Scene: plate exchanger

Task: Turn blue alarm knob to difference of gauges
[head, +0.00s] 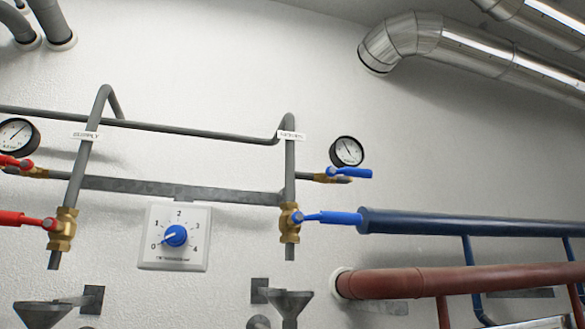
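The blue alarm knob (176,236) sits in the middle of a white square dial plate (194,262) on the wall. The plate carries the numbers 0 to 4, and the knob's white mark points to the lower left, at about 0. The left gauge (14,138), near the supply label, is partly cut off by the picture's left edge; its needle slants toward the upper right. The right gauge (347,151), near the return pipe, has a needle slanting toward the upper left. The gauge numbers are too small to read. Neither of my grippers shows.
Grey pipes with brass valves (290,222) flank the dial plate. Red levers (28,219) stick out at the left and blue levers (332,217) at the right. Grey funnels (290,301) are below. Thick blue (450,224) and red (450,281) pipes run at the right.

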